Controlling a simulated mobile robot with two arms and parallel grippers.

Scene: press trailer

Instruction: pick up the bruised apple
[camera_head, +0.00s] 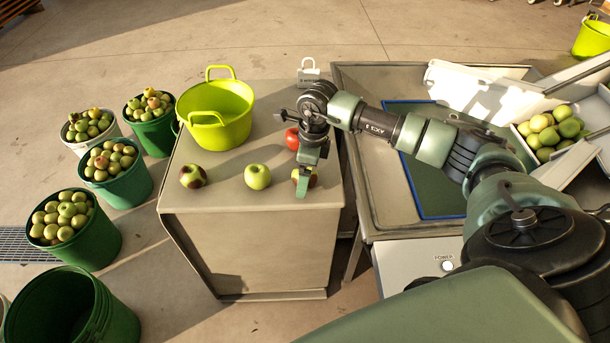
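Several apples stand on the box-like table. The apple at the left (193,176) is green and red with a dark brown patch on its right side. A plain green apple (257,176) sits in the middle. A red apple (293,138) lies farther back, partly behind my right arm. Another apple, reddish-brown and green (312,180), is at the right and partly hidden by my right gripper (304,185). The gripper points down over this apple; its fingers overlap, so its opening and any contact are unclear. My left gripper is out of view.
An empty lime-green tub (218,112) stands at the table's back left. Green buckets (84,240) of apples stand on the floor at left. The metal trailer (385,232) with a blue-edged panel adjoins at right, and a crate of apples (518,155) lies beyond.

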